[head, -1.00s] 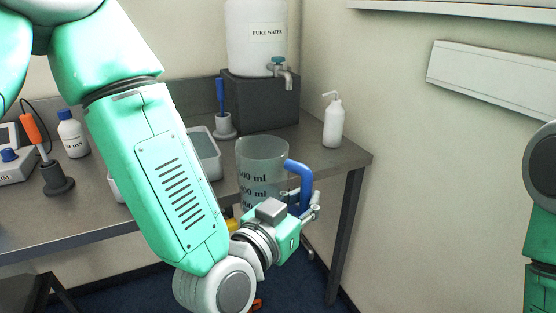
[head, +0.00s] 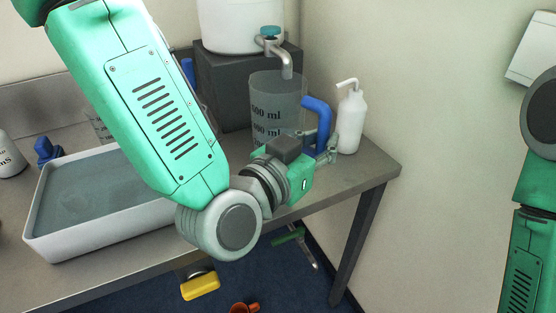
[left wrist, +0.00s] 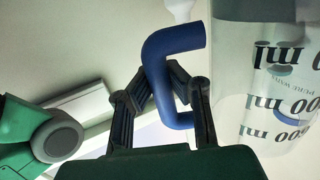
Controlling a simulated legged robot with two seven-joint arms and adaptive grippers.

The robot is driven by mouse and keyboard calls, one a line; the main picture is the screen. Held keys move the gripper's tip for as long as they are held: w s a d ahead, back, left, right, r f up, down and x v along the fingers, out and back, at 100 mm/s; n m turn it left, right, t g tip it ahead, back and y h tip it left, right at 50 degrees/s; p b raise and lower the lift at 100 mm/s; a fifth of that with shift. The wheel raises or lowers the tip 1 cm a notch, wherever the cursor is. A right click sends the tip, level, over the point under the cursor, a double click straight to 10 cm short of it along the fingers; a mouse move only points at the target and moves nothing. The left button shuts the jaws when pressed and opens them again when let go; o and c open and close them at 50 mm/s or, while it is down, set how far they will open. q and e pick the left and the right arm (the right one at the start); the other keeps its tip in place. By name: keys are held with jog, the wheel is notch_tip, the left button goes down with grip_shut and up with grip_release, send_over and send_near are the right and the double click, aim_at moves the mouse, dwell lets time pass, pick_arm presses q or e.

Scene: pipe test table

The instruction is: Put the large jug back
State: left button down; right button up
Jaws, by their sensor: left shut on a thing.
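The large jug (head: 278,95) is a clear cylinder with black ml marks and a blue handle (head: 318,118). It is upright at the right part of the table, in front of the grey block and just below the tap (head: 280,55). In the left wrist view the fingers (left wrist: 165,88) close around the blue handle, and the jug wall (left wrist: 262,85) fills the right side. My arm hides the jug's base, so I cannot tell whether it touches the table. My right gripper is out of view.
A white water container (head: 235,25) stands on a grey block (head: 222,85). A white squeeze bottle (head: 351,120) stands just right of the jug. A wide white tray (head: 75,245) lies at the left. The table's right corner (head: 385,168) is clear.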

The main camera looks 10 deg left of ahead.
pick_arm(q)
jog(key=shift+w+a+f, duration=0.15)
jog(key=shift+a+f, duration=0.1)
notch_tip(320, 180, down, 9)
jog(key=b, duration=0.1)
jog(key=shift+a+f+b, duration=0.15)
jog(key=shift+a+b, duration=0.1)
jog(key=shift+b, duration=0.05)
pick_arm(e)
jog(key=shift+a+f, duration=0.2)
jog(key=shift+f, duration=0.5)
pick_arm(q)
jog(key=c, duration=2)
grip_release()
jog(key=shift+f, duration=0.15)
jog(key=o, duration=0.4)
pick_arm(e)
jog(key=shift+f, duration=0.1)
pick_arm(q)
jog(key=shift+d, duration=0.1)
